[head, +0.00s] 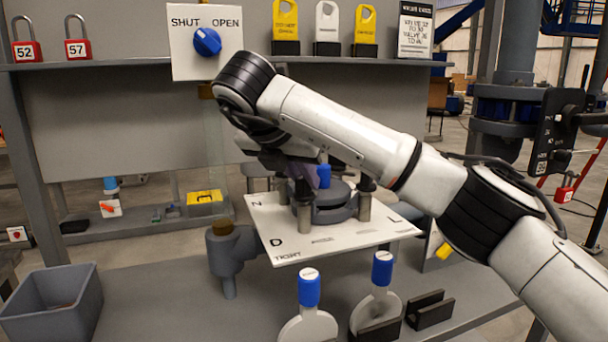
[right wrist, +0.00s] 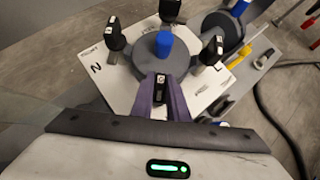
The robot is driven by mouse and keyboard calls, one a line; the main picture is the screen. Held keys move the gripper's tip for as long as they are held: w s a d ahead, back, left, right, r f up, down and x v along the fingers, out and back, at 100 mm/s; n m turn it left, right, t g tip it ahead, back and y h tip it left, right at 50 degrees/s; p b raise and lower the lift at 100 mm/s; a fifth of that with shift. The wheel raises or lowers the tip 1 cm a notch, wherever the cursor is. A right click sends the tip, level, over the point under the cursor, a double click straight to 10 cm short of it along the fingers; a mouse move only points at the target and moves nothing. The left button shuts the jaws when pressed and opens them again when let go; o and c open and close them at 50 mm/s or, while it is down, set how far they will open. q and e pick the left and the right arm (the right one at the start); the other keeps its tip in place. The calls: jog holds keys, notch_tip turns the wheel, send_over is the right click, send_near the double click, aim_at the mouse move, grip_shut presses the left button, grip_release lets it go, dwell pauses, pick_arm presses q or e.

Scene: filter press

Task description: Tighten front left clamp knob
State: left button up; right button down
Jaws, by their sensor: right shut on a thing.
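A grey round filter housing (head: 333,203) with a blue cap (head: 324,175) stands on a white plate (head: 290,253) marked N, D, L and TIGHT. Clamp posts with dark knobs surround it. My right gripper (head: 303,187) reaches down over the front left of the housing; its arm hides part of the clamps. In the right wrist view its purple fingers are shut on a black clamp knob (right wrist: 160,82) with a white label. Other black knobs (right wrist: 114,33), (right wrist: 213,49) and (right wrist: 169,8) stand around the housing (right wrist: 160,55) in that view. My left gripper is not in view.
Blue-handled tools (head: 309,288) and (head: 382,268) stand on the bench in front of the plate. A grey bin (head: 50,305) is at the left. A SHUT/OPEN panel with a blue knob (head: 207,41) is mounted above. A shelf (head: 130,63) holds padlocks and tags.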

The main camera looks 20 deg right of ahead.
dwell(0.5)
jog(key=c, duration=1.7)
grip_release()
jog(key=shift+s+a+r, duration=0.15)
jog(key=shift+r, duration=0.15)
jog(key=v, duration=0.9)
jog(key=shift+s+a+r, duration=0.15)
jog(key=shift+a, duration=0.05)
